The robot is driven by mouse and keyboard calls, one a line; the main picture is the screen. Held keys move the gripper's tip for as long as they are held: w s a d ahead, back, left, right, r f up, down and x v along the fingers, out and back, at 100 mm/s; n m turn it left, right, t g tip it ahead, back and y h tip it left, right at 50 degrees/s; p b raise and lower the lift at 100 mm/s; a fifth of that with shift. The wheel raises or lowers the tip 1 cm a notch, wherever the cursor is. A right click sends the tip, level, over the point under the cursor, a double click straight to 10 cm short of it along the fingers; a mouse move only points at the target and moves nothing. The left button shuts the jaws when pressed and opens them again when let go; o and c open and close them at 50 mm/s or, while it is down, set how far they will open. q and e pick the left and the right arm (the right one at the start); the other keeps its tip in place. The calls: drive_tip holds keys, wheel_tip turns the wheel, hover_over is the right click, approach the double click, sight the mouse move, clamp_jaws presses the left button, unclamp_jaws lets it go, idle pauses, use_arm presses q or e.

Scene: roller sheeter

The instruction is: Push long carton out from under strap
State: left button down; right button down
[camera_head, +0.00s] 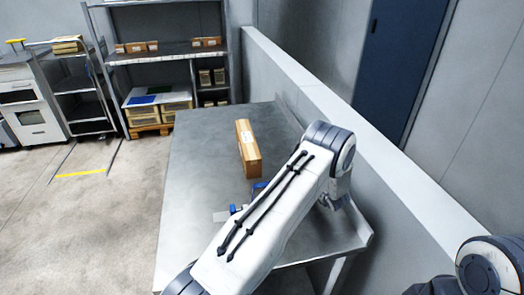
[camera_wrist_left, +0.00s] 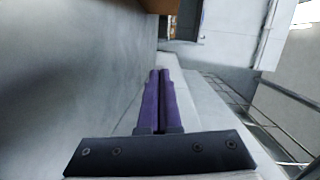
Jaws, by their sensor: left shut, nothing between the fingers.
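A long tan carton (camera_head: 248,150) with a pale label lies lengthwise on the grey metal table (camera_head: 200,150). No strap across it can be made out. Small blue pieces (camera_head: 237,208) show beside my left arm, and I cannot tell whether they belong to a strap. My left arm crosses the near part of the table, and its gripper is mostly hidden in the head view. In the left wrist view my left gripper (camera_wrist_left: 160,74) has its purple fingers shut with nothing between them. A brown patch at the top of that view may be the carton. My right gripper is not in view.
A low wall (camera_head: 310,95) runs along the table's right side. A shelf rack (camera_head: 165,55) with boxes and bins stands behind on the left, beside a cart (camera_head: 85,95). The table's far left is clear.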

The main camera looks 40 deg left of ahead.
sight(247, 146)
use_arm(q)
drive_tip(key=shift+s+a+f+g+y, duration=0.35)
drive_tip(key=shift+s+a+g+y, duration=0.1)
drive_tip(key=shift+s+a+y, duration=0.15)
drive_tip(key=shift+s+a+f+g+y, duration=0.35)
drive_tip(key=shift+s+a+g+y, duration=0.1)
drive_tip(key=shift+s, duration=0.2)
drive_tip(key=shift+a, duration=0.35)
drive_tip(key=p+x, duration=0.1)
drive_tip(key=x, duration=0.8)
drive_tip(key=shift+a+r+p, duration=0.1)
drive_tip(key=shift+a+p, duration=0.2)
drive_tip(key=shift+p, duration=0.1)
drive_tip(key=shift+s+a+p, duration=0.4)
drive_tip(key=shift+a, duration=0.4)
drive_tip(key=shift+s+a+p, duration=0.35)
drive_tip(key=shift+s+a, duration=0.05)
drive_tip(key=shift+a, duration=0.45)
